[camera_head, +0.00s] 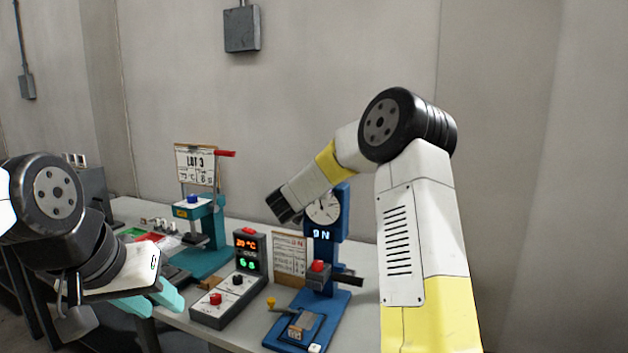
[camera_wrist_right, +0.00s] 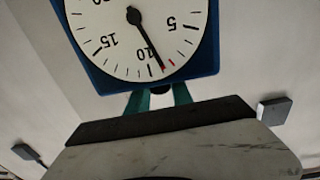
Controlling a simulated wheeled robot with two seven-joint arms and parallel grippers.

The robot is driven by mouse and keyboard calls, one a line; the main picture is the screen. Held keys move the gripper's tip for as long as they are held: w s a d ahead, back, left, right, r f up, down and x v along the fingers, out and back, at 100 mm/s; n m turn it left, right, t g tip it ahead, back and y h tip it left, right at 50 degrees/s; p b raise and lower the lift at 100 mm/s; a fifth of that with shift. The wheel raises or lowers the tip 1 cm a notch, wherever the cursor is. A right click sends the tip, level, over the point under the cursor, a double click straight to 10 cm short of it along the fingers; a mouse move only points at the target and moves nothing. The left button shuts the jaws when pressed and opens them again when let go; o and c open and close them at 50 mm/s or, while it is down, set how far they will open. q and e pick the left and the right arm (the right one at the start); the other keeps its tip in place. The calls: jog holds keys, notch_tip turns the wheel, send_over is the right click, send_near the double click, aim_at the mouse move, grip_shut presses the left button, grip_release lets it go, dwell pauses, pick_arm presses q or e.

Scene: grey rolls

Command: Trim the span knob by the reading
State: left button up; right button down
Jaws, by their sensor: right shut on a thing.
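The round white dial (camera_wrist_right: 110,40) on the blue press (camera_head: 340,215) appears upside down in the right wrist view. Its black pointer lies close to the 10, with its tip beside short red marks. My right gripper (camera_wrist_right: 160,95) has its teal fingers at the dial's edge, shut on a small dark knob (camera_wrist_right: 160,88), mostly hidden between them. In the head view its fingers are hidden by the dark wrist end near the dial. A small display (camera_head: 321,234) below the dial shows one digit and N. My left gripper (camera_head: 152,300) is open and empty, low at the left.
A control box (camera_head: 230,300) with red and black knobs and a 20 °C display (camera_head: 247,243) stands left of the press. A paper chart (camera_head: 289,255) stands between them. A teal press (camera_head: 207,240) with a LOT 3 card (camera_head: 195,163) is farther left.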

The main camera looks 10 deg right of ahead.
jog(key=m+g+h, duration=0.3)
jog(key=g+h, duration=0.1)
jog(key=shift+a+m, duration=0.1)
jog(key=shift+m, duration=0.2)
jog(key=shift+f+m+g+h, duration=0.1)
jog(key=shift+m+g+h, duration=0.7)
jog(key=shift+g, duration=0.45)
jog(key=shift+m+g+h, duration=0.5)
jog(key=shift+m+g, duration=0.5)
jog(key=shift+g, duration=0.25)
jog(key=c, duration=1.1)
grip_release()
jog(key=shift+d, duration=0.2)
jog(key=v, duration=0.7)
jog(key=shift+a, duration=0.4)
